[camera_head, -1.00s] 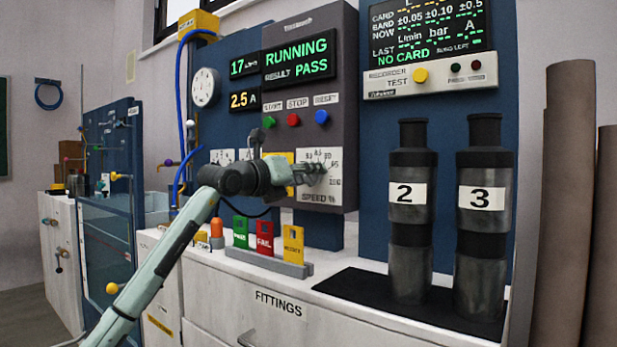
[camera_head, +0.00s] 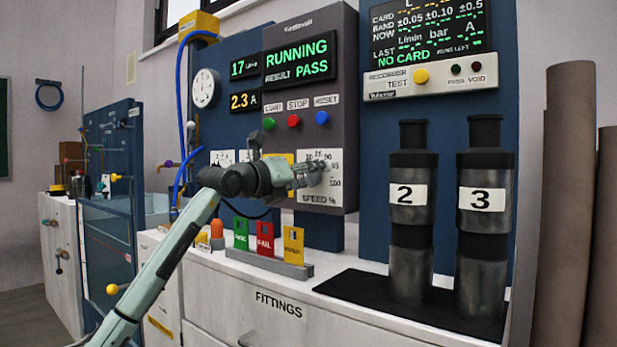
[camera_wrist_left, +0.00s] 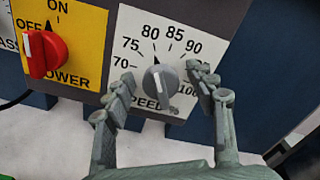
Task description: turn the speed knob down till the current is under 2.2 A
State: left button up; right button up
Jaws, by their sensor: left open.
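The grey speed knob (camera_wrist_left: 160,84) shows in the left wrist view on its white dial plate, with a pointer facing up near the 80 mark. My left gripper (camera_wrist_left: 161,72) is open, with one finger on each side of the knob and small gaps visible. In the head view my left gripper (camera_head: 312,172) is at the dial plate (camera_head: 320,188) and hides the knob. The current display (camera_head: 245,101) reads 2.3 A. The main display (camera_head: 299,57) reads RUNNING and RESULT PASS. My right gripper is not in view.
The red power switch (camera_wrist_left: 45,52) is left of the dial. START (camera_head: 269,124), STOP (camera_head: 294,121) and RESET (camera_head: 322,118) buttons sit above it. Coloured cards (camera_head: 265,239) stand in a rack below. Pump tubes 2 (camera_head: 408,262) and 3 (camera_head: 481,270) stand at right.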

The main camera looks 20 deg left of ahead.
pick_arm(q)
jog(key=v, duration=1.2)
